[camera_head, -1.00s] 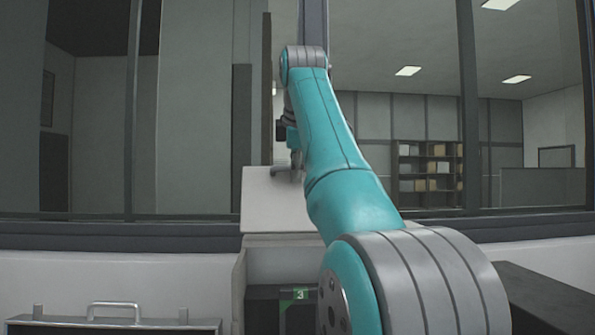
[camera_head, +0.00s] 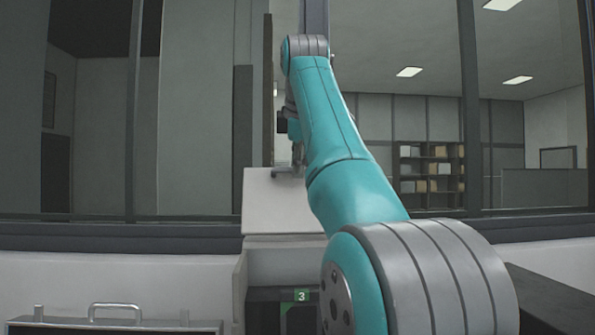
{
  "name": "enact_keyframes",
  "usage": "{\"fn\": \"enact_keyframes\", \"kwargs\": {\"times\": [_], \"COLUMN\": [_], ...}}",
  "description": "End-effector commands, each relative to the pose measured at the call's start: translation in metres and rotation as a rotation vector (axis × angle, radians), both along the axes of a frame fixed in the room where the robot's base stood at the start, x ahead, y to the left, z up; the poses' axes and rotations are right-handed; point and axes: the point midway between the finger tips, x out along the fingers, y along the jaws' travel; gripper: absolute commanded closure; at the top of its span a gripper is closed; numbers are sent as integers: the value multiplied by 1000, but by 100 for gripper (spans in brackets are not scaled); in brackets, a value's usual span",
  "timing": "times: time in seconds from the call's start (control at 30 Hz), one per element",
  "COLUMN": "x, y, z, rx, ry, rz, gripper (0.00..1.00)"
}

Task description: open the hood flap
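The hood flap (camera_head: 275,207) is a pale panel in the middle of the view. It stands raised and tilted back above the hood's opening. The hood's dark inside (camera_head: 262,268) shows below it, with a green sign marked 3 (camera_head: 301,296). My gripper (camera_head: 287,171) is small and dark at the flap's upper edge, partly behind my teal arm. I cannot tell whether it touches the flap or whether its fingers are apart. My arm hides the right part of the flap and of the opening.
A case with a metal handle (camera_head: 114,309) lies at the lower left. A dark box-like surface (camera_head: 552,300) is at the lower right. Behind the hood is a glazed wall with dark frames (camera_head: 468,110). A shelf with boxes (camera_head: 431,170) stands beyond the glass.

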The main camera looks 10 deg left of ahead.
Motion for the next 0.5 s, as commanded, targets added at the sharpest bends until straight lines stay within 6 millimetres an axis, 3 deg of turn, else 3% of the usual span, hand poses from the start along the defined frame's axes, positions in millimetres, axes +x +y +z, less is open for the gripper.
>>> {"fn": "enact_keyframes", "kwargs": {"times": [0.3,0.5], "x": [-37,-53], "y": [-11,-15], "z": [51,72], "rx": [2,1], "ry": [-4,-2], "rz": [1,1], "gripper": [76,76]}}
